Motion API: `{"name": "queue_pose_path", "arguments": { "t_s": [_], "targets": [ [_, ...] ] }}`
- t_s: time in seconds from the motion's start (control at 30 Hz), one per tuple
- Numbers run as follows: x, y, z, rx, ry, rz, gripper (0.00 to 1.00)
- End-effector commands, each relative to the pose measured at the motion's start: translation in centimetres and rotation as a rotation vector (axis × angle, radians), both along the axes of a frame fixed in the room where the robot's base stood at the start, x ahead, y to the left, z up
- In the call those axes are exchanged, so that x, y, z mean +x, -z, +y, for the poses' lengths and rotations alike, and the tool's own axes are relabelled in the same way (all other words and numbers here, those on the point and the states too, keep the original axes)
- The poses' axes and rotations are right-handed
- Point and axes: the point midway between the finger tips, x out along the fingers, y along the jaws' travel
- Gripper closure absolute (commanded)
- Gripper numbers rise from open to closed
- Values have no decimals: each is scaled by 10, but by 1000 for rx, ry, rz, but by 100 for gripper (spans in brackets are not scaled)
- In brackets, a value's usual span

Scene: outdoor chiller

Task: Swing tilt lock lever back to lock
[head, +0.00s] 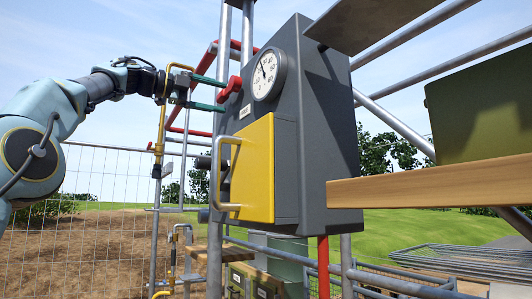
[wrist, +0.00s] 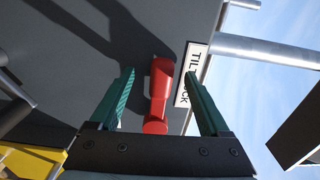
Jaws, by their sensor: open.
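The red tilt lock lever (head: 230,90) sticks out from the left face of the dark grey cabinet (head: 330,150). In the wrist view the lever (wrist: 158,90) lies lengthwise between the two green fingers of my gripper (wrist: 159,76), with a gap to each finger. My gripper (head: 224,96) is open in the head view, its fingertips at the cabinet face by the lever. A white label (wrist: 190,76), partly hidden by the right finger, reads "TIL...CK".
A round dial gauge (head: 269,74) sits to the right of the lever. Below is a yellow box (head: 254,165) with a protruding handle (head: 217,175). Red and grey pipes stand behind my gripper. A wooden plank (head: 430,184) crosses at right.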

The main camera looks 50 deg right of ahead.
Motion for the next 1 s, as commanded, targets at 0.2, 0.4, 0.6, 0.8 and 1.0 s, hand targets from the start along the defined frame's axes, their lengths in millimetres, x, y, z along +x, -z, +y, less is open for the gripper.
{"name": "queue_pose_path", "arguments": {
  "t_s": [0.2, 0.4, 0.6, 0.8, 1.0],
  "targets": [
    [0, 0, 0, 0, 0, 1, 0],
    [0, 0, 1, 0, 0, 1, 0],
    [8, 2, 18, 0, -2, -1, 0],
    [16, 2, 40, -1, -2, 1, 0],
    [24, 1, 59, -1, -1, 0, 0]
  ]
}}
